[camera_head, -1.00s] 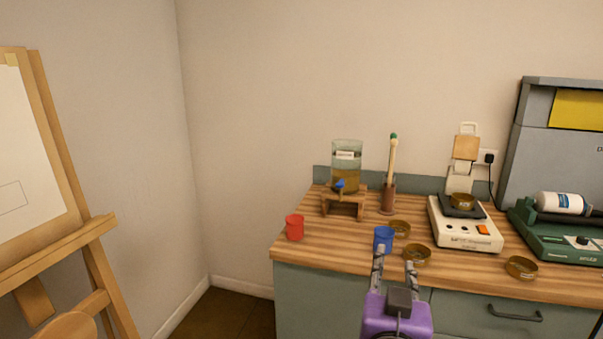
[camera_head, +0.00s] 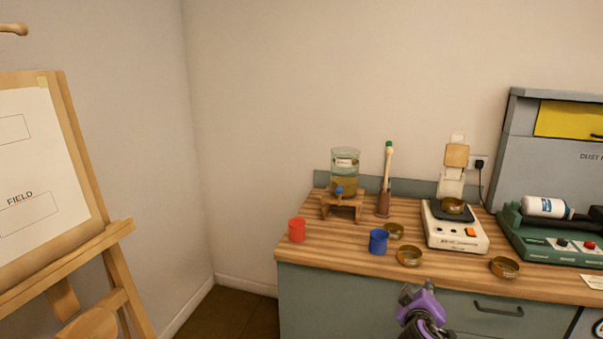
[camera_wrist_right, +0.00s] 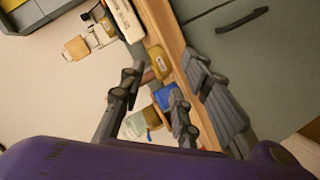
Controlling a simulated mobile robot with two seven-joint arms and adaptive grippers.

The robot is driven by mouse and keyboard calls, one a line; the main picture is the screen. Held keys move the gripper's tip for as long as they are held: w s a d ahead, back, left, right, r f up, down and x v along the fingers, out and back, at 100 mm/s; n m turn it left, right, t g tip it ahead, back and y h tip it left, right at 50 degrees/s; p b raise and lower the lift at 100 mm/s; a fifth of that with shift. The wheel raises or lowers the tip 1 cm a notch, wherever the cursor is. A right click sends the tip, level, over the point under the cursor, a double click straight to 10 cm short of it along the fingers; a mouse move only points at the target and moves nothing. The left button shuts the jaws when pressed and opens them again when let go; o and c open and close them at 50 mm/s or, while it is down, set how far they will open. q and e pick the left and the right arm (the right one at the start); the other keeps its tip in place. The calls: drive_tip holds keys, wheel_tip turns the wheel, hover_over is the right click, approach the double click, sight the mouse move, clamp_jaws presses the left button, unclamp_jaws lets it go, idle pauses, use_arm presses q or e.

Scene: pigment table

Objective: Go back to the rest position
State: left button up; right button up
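My right gripper (camera_head: 420,290), purple with grey fingers, is in front of the counter's front edge, low in the head view and apart from the objects on top. In the right wrist view its fingers (camera_wrist_right: 168,92) are spread, with nothing held between them. A blue cup (camera_head: 378,242) stands upright on the counter and shows beyond the fingers in the wrist view (camera_wrist_right: 166,98). A red cup (camera_head: 297,230) stands near the counter's left corner. My left gripper is not in view.
The wooden countertop (camera_head: 337,252) carries several brass dishes, one of them (camera_head: 408,256) near the front edge. A glass dispenser (camera_head: 345,172), a white scale (camera_head: 455,233) and a green machine (camera_head: 545,243) stand farther back or right. An easel (camera_head: 110,235) is at the left.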

drive_tip(key=w+a+m+t+y, duration=0.1)
drive_tip(key=w+a+y, duration=0.1)
drive_tip(key=a+y, duration=0.6)
drive_tip(key=s+a+f+m+g+h, duration=0.1)
drive_tip(key=s+a+f+g, duration=0.1)
drive_tip(key=s+f, duration=0.95)
drive_tip(key=s+a+f+m+g, duration=0.1)
drive_tip(key=s+a+f, duration=0.1)
drive_tip(key=s+f, duration=0.9)
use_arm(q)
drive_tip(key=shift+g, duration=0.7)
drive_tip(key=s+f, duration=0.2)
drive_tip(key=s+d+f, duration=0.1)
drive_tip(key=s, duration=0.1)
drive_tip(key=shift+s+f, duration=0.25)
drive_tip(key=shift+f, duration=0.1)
use_arm(e)
drive_tip(key=s+a+m+g, duration=0.1)
drive_tip(key=s+m+g, duration=0.1)
drive_tip(key=s, duration=2.7)
drive_tip(key=shift+s+a+g+h, duration=0.3)
drive_tip(key=shift+a+g, duration=0.1)
drive_tip(key=shift+g, duration=0.1)
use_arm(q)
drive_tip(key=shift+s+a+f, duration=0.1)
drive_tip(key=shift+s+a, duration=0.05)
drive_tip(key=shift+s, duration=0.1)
